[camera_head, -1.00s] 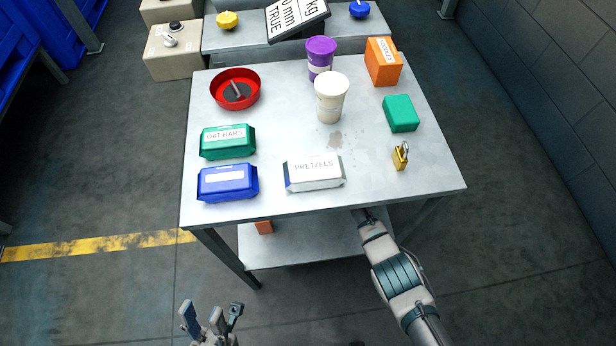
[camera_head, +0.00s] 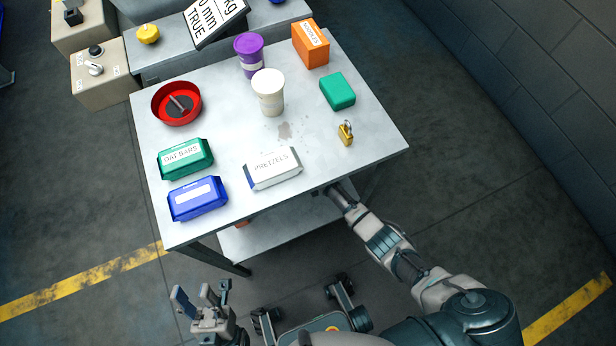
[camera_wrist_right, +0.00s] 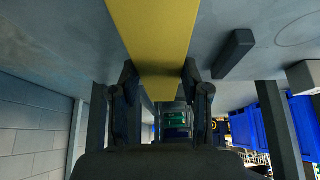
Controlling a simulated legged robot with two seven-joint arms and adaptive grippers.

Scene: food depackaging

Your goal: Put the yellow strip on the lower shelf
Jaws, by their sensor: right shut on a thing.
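The yellow strip (camera_wrist_right: 152,28) fills the upper middle of the right wrist view, running away from the fingers. My right gripper (camera_wrist_right: 161,78) is shut on it, one finger on each side. In the head view my right arm (camera_head: 385,240) reaches under the table's front edge; the tabletop hides its gripper and the strip. The lower shelf (camera_head: 270,232) shows below the tabletop, its far part hidden. I cannot tell whether the strip touches the shelf. My left gripper (camera_head: 202,296) is open and empty, low in front of the table.
The tabletop (camera_head: 225,130) holds green, blue and white packs, a red bowl (camera_head: 177,103), cups, an orange box (camera_head: 311,44), a green block (camera_head: 338,92) and a padlock (camera_head: 346,133). A small orange thing (camera_head: 242,224) sits on the lower shelf. A dark block (camera_wrist_right: 233,54) shows beside the strip.

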